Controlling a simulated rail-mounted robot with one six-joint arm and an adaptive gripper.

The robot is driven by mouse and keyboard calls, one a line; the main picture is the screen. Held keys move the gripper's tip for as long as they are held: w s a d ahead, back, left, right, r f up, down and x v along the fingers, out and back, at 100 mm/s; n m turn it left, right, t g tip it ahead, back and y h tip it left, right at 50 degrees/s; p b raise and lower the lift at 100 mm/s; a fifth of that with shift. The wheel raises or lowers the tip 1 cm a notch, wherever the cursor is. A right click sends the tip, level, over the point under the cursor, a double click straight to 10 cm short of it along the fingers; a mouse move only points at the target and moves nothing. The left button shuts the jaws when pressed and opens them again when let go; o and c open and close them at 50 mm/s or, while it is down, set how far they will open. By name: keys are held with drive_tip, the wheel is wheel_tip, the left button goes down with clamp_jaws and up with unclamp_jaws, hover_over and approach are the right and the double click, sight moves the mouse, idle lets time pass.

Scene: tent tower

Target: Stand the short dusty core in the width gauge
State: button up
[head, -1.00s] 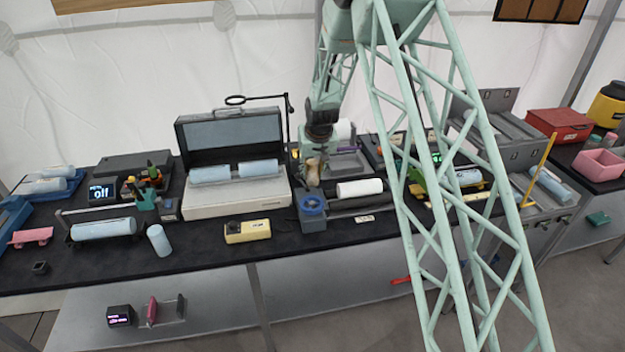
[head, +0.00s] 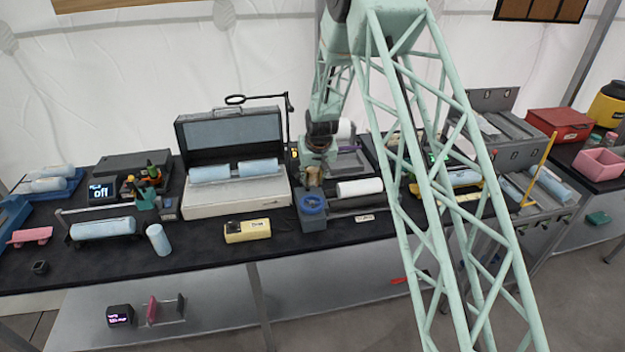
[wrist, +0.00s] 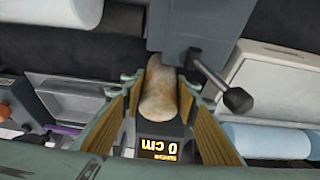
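The short dusty core (wrist: 160,88) is a tan, mottled cylinder between the two fingers of my gripper (wrist: 162,80) in the wrist view. Both fingertips appear to touch its sides. In the head view my gripper (head: 313,176) is at the back of the bench, just behind a grey block with a blue ring, and hides most of the core. A dark display reading "0 cm" (wrist: 160,148), upside down, lies below the core in the wrist view and appears to belong to the width gauge. The gauge's body is mostly hidden by my fingers and the core.
The grey block (head: 313,223) stands close in front. A white roll (head: 360,188) lies to its right. A beige case (head: 237,197) holding two pale blue rolls (head: 258,167) is at left. A black-tipped lever (wrist: 235,98) sticks out near my right finger in the wrist view.

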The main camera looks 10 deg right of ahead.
drive_tip(key=o, duration=0.4)
drive_tip(key=shift+r, duration=0.2)
drive_tip(key=shift+v, duration=6)
drive_tip(key=shift+s, duration=0.1)
